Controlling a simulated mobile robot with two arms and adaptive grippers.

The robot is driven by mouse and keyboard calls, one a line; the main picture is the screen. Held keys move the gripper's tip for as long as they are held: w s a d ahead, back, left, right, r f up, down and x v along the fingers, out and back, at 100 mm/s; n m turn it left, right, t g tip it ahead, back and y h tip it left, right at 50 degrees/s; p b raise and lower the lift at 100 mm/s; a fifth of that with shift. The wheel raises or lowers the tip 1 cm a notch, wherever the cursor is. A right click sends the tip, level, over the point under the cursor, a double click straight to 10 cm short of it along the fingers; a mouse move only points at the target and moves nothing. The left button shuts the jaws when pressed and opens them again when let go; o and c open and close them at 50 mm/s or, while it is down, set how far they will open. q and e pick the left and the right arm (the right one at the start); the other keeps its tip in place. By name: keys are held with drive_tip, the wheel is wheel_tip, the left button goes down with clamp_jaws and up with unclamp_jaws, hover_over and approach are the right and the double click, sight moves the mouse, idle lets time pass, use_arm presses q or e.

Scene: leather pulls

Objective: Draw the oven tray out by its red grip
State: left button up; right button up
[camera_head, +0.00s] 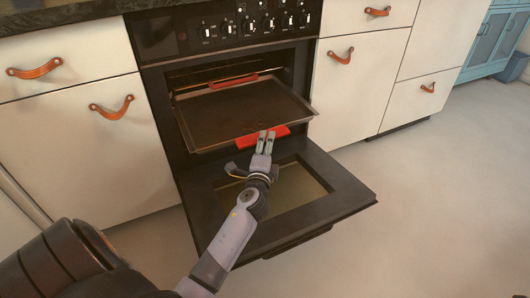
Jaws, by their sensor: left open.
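The oven tray (236,108) is a dark, shallow rectangular pan in the oven opening, with its front part sticking out over the lowered door. Its front red grip (262,137) is on the near edge, and a second red grip (233,81) is on the far edge. My left gripper (266,136) is at the front red grip, its fingertips overlapping the grip in the picture. It is open. I cannot tell whether the fingers touch the grip, and they hide part of it. My right gripper is not in view.
The oven door (340,186) is folded down flat below the tray, under my left arm. White drawers with leather pulls (113,105) flank the black oven (158,82). Bare floor (430,200) lies to the right and in front.

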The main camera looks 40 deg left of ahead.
use_arm(q)
drive_tip(key=v, duration=0.3)
drive_tip(key=shift+s+d, duration=0.15)
drive_tip(key=shift+s, duration=0.25)
drive_tip(key=shift+d, duration=0.1)
